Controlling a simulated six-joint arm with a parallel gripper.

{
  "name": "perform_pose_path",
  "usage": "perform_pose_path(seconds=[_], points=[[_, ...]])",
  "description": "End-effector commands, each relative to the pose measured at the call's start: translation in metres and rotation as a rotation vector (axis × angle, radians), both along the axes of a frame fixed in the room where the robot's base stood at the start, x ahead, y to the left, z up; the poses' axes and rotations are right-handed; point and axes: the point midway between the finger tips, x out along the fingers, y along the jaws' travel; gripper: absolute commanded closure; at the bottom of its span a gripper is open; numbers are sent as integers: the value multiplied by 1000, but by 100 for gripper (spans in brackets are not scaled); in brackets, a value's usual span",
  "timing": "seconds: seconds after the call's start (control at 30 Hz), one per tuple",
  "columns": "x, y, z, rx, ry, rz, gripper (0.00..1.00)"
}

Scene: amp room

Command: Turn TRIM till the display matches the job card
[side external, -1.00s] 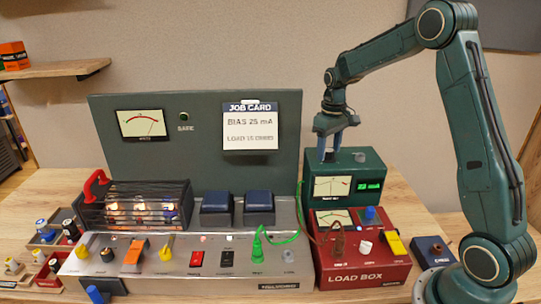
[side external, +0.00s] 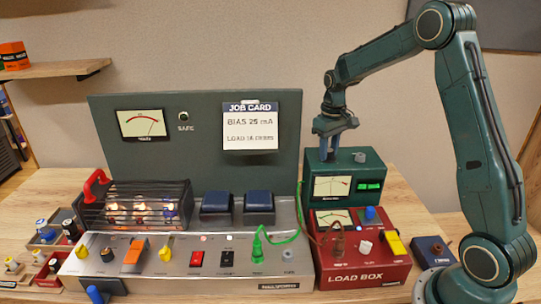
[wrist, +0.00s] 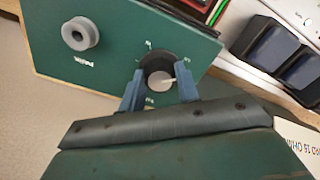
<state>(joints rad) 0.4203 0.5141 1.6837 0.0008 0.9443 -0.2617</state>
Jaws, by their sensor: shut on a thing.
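My gripper (side external: 330,147) points down onto the top of the green meter box (side external: 315,165). In the wrist view its two blue fingers (wrist: 160,92) are shut on a dark round knob (wrist: 158,62) with a white pointer. Tick marks and small labels ring the knob; I cannot read TRIM among them. The side external view hides this knob behind the fingers. The box's green digital display (side external: 370,186) is lit, but its digits are too small to read. A needle meter (side external: 332,187) is beside it. The job card (side external: 250,126) reads BIAS 25 mA, with a load line apparently in ohms below.
The red load box (side external: 370,275) stands below in front. A wide panel of knobs and switches (side external: 190,282) and a tube cage (side external: 135,204) stand left.

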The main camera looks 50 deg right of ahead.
Motion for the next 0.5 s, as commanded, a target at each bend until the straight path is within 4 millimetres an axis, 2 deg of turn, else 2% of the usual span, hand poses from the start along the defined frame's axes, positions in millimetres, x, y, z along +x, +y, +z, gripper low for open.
perform_pose_path(seconds=[0.5], points=[[0, 0, 0, 0, -1, -314, 90]])
